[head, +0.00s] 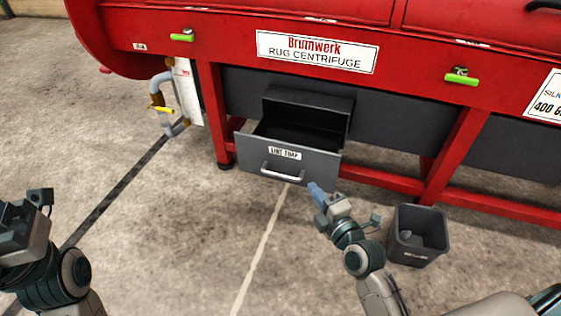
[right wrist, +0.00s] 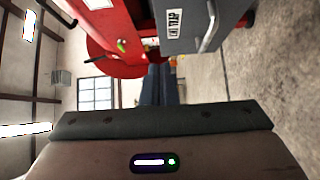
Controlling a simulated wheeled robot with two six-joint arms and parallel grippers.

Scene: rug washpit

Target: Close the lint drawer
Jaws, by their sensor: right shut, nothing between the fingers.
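The lint drawer (head: 320,166) is a grey metal drawer with a "LINT TRAP" label and a silver bar handle (head: 282,174). It stands pulled out from its dark housing under the red centrifuge, its inside showing. My right gripper (head: 314,189) is shut and empty, its blue fingers just in front of the drawer front's lower right part. I cannot tell whether they touch it. The right wrist view shows the drawer front (right wrist: 188,18) sideways, beyond the fingers (right wrist: 160,84). My left gripper (head: 22,228) is at the left edge, away from the drawer; its fingers cannot be made out.
The red rug centrifuge (head: 225,40) stands behind, with red legs and a low red rail. A grey bin (head: 418,250) stands on the floor right of my right arm. Pipes with a yellow valve (head: 160,104) are left of the drawer. The floor in front is clear.

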